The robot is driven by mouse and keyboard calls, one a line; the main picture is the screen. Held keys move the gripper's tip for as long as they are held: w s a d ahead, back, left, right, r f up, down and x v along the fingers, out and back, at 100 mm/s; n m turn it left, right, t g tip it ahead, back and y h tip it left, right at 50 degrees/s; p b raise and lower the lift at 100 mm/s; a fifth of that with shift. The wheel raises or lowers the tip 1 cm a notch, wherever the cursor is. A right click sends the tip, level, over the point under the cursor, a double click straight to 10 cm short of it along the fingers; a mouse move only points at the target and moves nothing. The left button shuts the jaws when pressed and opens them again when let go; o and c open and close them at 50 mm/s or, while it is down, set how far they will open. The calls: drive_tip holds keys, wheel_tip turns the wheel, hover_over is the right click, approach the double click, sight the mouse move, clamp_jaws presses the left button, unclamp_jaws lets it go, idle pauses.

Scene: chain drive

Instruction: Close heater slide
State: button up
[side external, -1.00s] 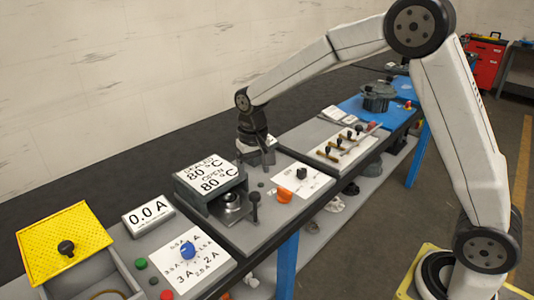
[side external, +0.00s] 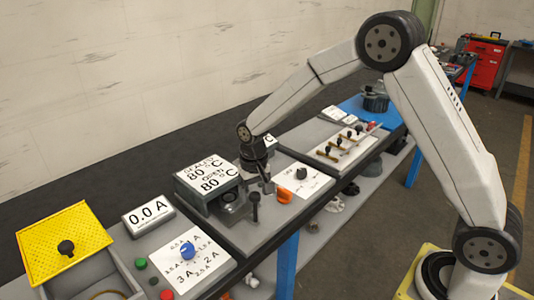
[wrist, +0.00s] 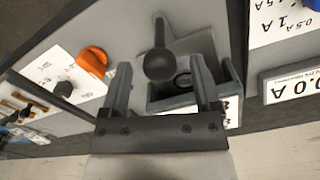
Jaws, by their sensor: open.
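The heater (side external: 207,180) is a dark box with temperature displays reading 80 °C on top. Its flat metal slide (side external: 232,212) sticks out in front, so it is drawn out. An upright black handle with a round knob (side external: 255,197) stands at the slide's front end. My gripper (side external: 265,184) is low, just behind the handle. In the wrist view, my gripper (wrist: 163,78) has its fingers spread, with the knob (wrist: 158,65) showing between them nearer the left finger. The slide plate (wrist: 195,45) and a dark round opening show behind. Contact with the handle cannot be told.
An orange knob (side external: 285,196) and a panel with a black knob (side external: 301,174) are close right of the handle. A current display (side external: 148,217) and a blue dial (side external: 188,250) are to the left. A row of levers (side external: 345,143) is farther along the bench.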

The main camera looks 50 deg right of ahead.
clamp_jaws()
idle(1.3)
